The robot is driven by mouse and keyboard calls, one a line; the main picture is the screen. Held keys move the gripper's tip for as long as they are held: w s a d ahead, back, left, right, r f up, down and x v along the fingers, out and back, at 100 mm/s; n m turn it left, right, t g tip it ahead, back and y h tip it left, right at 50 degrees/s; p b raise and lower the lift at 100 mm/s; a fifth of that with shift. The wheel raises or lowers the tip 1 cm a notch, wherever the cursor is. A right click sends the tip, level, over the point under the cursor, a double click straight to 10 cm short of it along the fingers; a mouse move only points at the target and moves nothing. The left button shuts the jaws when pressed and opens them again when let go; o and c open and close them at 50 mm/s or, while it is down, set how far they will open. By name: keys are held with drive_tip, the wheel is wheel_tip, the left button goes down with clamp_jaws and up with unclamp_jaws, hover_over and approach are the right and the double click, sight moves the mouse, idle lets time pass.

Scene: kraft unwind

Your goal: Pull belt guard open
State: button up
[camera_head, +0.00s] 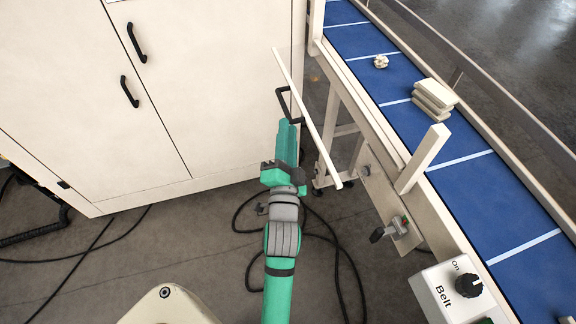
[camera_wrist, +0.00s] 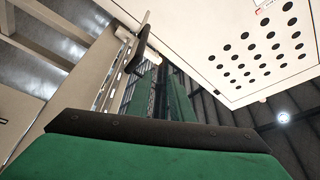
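The belt guard (camera_head: 318,135) is a narrow cream panel, seen nearly edge-on in the head view, standing out from the cabinet's right side beside the conveyor. A black bar handle (camera_head: 281,98) sticks out from its left face. My green gripper (camera_head: 288,124) is at the lower end of this handle; whether it touches cannot be told. In the wrist view the handle (camera_wrist: 137,57) shows just beyond and left of my fingertips (camera_wrist: 160,72). The two green fingers stand apart with a dark gap between them, and nothing is seen held.
A cream cabinet (camera_head: 200,75) with black handles stands at the left. A conveyor with a blue belt (camera_head: 405,125) carries stacked pale blocks (camera_head: 433,98) and a crumpled piece (camera_head: 381,62). A belt control box (camera_head: 462,290) is at lower right. Black cables (camera_head: 335,243) lie on the floor.

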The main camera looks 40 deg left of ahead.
drive_tip(key=v, duration=0.9)
drive_tip(key=shift+w+d+f, duration=0.15)
drive_tip(key=shift+d+f, duration=0.05)
drive_tip(key=shift+f, duration=0.2)
idle(0.4)
drive_tip(key=shift+w+f, duration=0.15)
clamp_jaws()
drive_tip(key=w+a+f+m+g+y, duration=0.3)
drive_tip(key=w+f+m+g+y, duration=0.3)
drive_tip(key=w+f+m, duration=0.8)
drive_tip(key=a+r+m, duration=0.3)
drive_tip(key=a+r, duration=0.5)
drive_tip(key=r, duration=0.2)
drive_tip(key=shift+w+a+r, duration=0.25)
drive_tip(key=shift+r, duration=0.1)
